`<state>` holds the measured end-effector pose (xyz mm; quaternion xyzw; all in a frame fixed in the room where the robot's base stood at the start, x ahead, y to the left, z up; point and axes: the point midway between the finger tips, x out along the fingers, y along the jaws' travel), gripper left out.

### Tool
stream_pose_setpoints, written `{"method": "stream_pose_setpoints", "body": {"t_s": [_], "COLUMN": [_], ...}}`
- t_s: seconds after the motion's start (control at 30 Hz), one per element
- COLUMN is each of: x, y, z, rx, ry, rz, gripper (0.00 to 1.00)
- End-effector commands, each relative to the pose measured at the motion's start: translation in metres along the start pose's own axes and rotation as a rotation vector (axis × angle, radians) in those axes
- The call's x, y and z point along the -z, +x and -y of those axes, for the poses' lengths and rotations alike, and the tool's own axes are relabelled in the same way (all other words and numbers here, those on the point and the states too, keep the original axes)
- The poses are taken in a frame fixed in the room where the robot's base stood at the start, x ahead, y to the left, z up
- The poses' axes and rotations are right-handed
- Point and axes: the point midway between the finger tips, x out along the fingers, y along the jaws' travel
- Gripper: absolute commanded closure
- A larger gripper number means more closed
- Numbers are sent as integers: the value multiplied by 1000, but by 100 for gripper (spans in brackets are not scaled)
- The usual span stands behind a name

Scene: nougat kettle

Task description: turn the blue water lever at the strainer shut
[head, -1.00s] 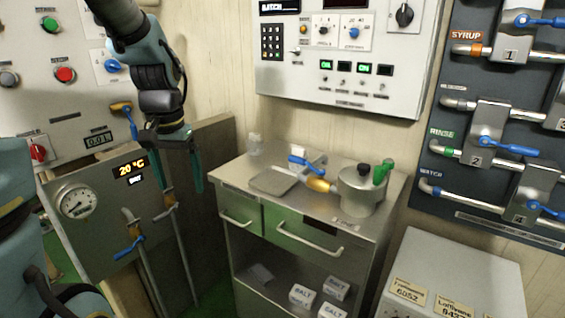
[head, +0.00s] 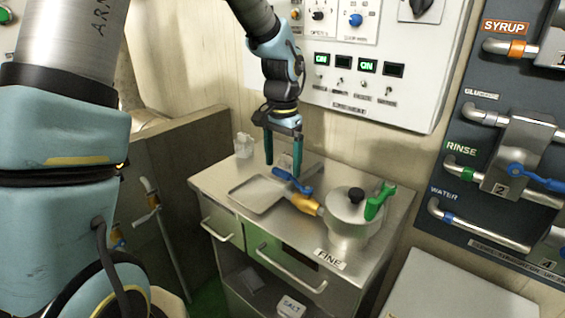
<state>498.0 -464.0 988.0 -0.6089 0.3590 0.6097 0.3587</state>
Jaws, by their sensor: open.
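The strainer (head: 347,232) is a metal pot with a black knob on its lid and a green handle (head: 380,202) at its right. A brass-coloured fitting (head: 306,204) joins it at the left. The blue water lever (head: 292,181) lies in front of a tap behind the strainer's left side, slanting down to the right. My gripper (head: 283,168) points down with its two dark green fingers apart and nothing between them. Its fingertips show just above and behind the lever's left end; whether they touch it I cannot tell.
A flat metal tray (head: 257,194) lies on the cabinet top left of the lever. A small clear jar (head: 243,145) stands at the back left. A control panel (head: 350,100) hangs behind. A pipe board (head: 500,150) with blue levers is at the right.

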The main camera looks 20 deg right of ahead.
Motion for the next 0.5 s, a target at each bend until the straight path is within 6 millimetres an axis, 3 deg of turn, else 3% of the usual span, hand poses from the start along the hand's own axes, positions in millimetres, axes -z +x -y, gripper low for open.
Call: {"method": "stream_pose_setpoints", "body": {"t_s": [0.2, 0.47, 0.5], "x": [0, 0, 0], "y": [14, 15, 15], "z": [0, 0, 0], "rx": [0, 0, 0], "ry": [1, 0, 0], "rz": [0, -1, -1], "gripper": [9, 9, 13]}}
